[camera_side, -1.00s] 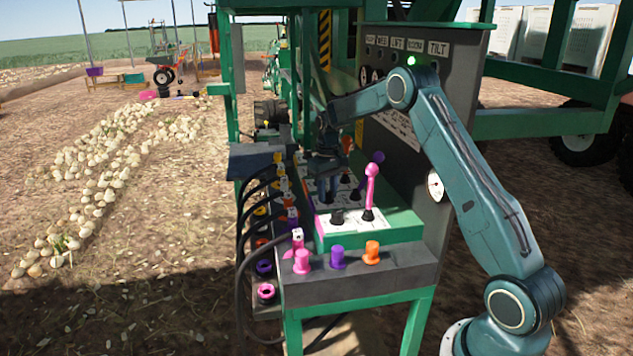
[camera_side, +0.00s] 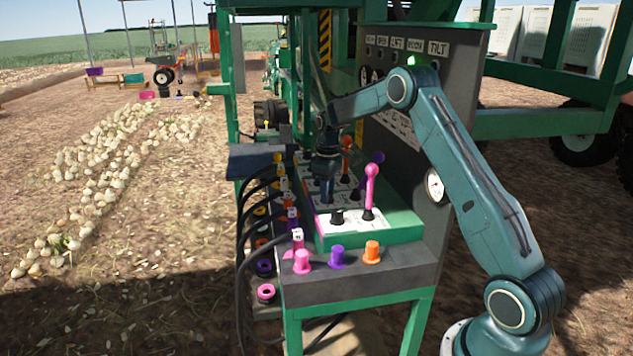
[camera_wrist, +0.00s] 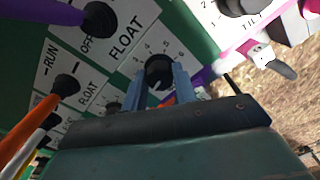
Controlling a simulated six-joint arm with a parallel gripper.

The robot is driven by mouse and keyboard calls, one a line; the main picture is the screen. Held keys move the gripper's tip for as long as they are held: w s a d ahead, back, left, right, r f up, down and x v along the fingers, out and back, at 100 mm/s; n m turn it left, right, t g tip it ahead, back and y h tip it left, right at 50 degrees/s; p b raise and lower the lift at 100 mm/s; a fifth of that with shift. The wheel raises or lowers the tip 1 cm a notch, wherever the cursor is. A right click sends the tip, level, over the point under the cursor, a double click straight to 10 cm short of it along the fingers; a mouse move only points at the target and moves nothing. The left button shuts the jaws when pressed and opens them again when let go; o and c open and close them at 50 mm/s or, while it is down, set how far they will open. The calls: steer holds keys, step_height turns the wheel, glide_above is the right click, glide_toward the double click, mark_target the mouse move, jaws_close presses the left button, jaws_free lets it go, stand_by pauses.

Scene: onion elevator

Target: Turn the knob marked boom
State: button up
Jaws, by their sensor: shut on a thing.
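In the wrist view a round black knob (camera_wrist: 159,70) sits on a white plate with a printed number scale around it. My gripper (camera_wrist: 158,82) is shut on this knob, with one blue finger on each side. In the side view my gripper (camera_side: 326,192) points down at the green control box (camera_side: 385,232), and its fingertips and the knob are hard to make out. I cannot read the word boom beside the held knob. Another black knob (camera_side: 337,217) stands nearer the side camera on the same box.
A pink lever (camera_side: 370,187), a purple lever (camera_side: 377,157) and an orange lever (camera_side: 346,145) rise close to my gripper. Pink (camera_side: 302,262), purple (camera_side: 337,257) and orange (camera_side: 372,252) caps stand on the front ledge. Black hoses (camera_side: 245,215) loop along the left side.

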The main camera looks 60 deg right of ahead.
steer(key=shift+r, duration=0.1)
steer(key=o, duration=1)
step_height(320, 180, up, 14)
steer(key=shift+f, duration=0.1)
stand_by(0.4)
